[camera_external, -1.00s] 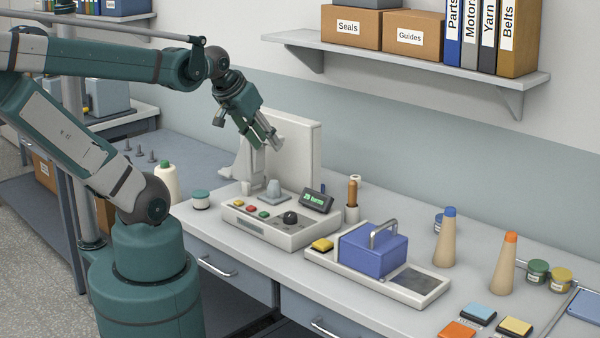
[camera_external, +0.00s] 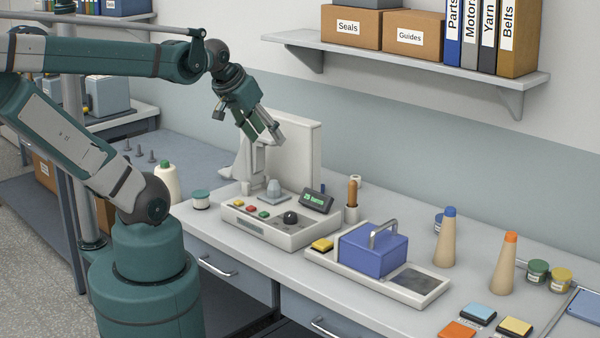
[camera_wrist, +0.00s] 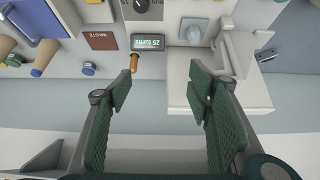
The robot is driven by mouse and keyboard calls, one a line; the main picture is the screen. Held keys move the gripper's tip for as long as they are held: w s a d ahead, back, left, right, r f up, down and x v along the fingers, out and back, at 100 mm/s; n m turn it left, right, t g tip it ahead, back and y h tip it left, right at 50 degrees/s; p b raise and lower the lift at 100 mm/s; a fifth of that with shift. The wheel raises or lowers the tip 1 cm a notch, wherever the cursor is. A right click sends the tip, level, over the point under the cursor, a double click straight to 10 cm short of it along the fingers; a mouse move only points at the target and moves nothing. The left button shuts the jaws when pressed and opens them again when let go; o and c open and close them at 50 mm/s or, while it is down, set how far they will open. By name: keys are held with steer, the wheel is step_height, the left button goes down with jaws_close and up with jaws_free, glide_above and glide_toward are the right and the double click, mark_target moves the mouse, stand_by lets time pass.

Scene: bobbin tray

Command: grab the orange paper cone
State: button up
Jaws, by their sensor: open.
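The orange paper cone (camera_external: 507,266) is a tan cone with an orange tip, standing upright on the bench at the right in the external view. A similar tan cone with a blue tip (camera_external: 446,240) stands to its left. My gripper (camera_external: 266,140) is open and empty, high over the left half of the bench, in front of a white upright panel and far from the orange cone. In the wrist view my gripper (camera_wrist: 165,90) shows its two green-padded fingers spread apart.
A control box (camera_external: 265,226) with a display sits below my gripper. A tray (camera_external: 425,290) carries a blue block with a handle (camera_external: 373,250). Two jars (camera_external: 562,279) stand right of the orange cone; coloured pads (camera_external: 515,326) lie in front. A shelf (camera_external: 420,67) hangs above.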

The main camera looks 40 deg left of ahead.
steer(key=w+d+r+m+h, duration=0.1)
steer(key=w+d+r+m, duration=0.1)
steer(key=w+d+r, duration=0.5)
steer(key=w+d+r+m+h, duration=0.1)
steer(key=w+d+r, duration=0.2)
steer(key=w+d, duration=0.8)
steer(key=m+g+h, duration=0.2)
steer(key=m, duration=0.2)
glide_above(503, 249)
step_height(503, 249, down, 7)
steer(key=f, duration=2.3)
steer(key=shift+w+d, duration=0.25)
steer(key=shift+w, duration=0.05)
steer(key=shift+f, duration=0.6)
